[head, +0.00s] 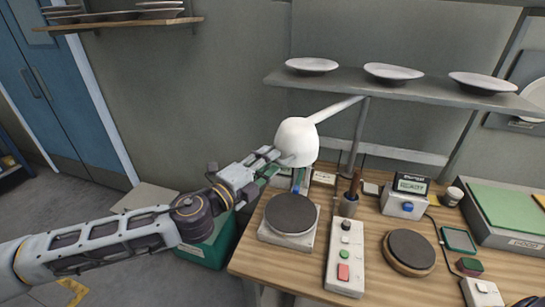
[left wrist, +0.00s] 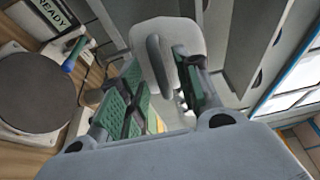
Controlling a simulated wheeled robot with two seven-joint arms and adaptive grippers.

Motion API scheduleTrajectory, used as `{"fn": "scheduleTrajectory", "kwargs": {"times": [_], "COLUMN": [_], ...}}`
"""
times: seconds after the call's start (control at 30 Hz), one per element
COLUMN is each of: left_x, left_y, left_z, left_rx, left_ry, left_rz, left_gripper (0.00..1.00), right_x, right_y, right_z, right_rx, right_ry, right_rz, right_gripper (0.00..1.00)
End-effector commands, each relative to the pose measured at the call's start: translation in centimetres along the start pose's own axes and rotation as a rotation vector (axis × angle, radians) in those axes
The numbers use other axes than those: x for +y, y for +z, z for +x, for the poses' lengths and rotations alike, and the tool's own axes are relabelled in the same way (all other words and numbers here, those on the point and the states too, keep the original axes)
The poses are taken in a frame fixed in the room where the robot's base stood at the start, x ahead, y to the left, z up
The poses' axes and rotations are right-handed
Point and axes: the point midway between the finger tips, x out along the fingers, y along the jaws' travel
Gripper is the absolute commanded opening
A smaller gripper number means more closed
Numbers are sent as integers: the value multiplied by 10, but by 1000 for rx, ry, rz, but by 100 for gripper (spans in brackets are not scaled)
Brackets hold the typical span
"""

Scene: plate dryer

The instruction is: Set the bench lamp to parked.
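The bench lamp has a white rounded head (head: 297,143) on a pale arm (head: 336,109) that runs to the post of the shelf. The head hangs at the back left of the bench. My left gripper (head: 267,160) is at the left side of the lamp head. In the left wrist view the white head (left wrist: 185,35) lies ahead, with a grey upright grip (left wrist: 157,62) on it. The green-padded fingers (left wrist: 155,95) are apart, and the grip shows beyond and between them. I cannot tell whether a finger touches it. My right gripper is not in view.
A scale with a dark round plate (head: 291,214) stands below the lamp. A shelf (head: 400,84) with plates overhangs the bench. A green bin (head: 210,242) stands at left.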

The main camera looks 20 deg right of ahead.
Motion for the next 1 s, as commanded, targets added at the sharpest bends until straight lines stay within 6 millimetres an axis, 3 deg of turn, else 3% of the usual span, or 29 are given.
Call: {"fn": "scheduleTrajectory", "kwargs": {"times": [0.3,0.73,1.0], "left_x": [-1,0,0], "left_y": [0,0,0], "left_z": [21,25,25], "left_rx": [0,0,0], "left_ry": [0,0,0], "left_rz": [0,-1,-1], "left_gripper": [34,34,2], "right_x": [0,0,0], "right_y": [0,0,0], "right_z": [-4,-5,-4], "right_rx": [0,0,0], "right_ry": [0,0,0], "right_rz": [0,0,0], "right_gripper": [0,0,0]}}
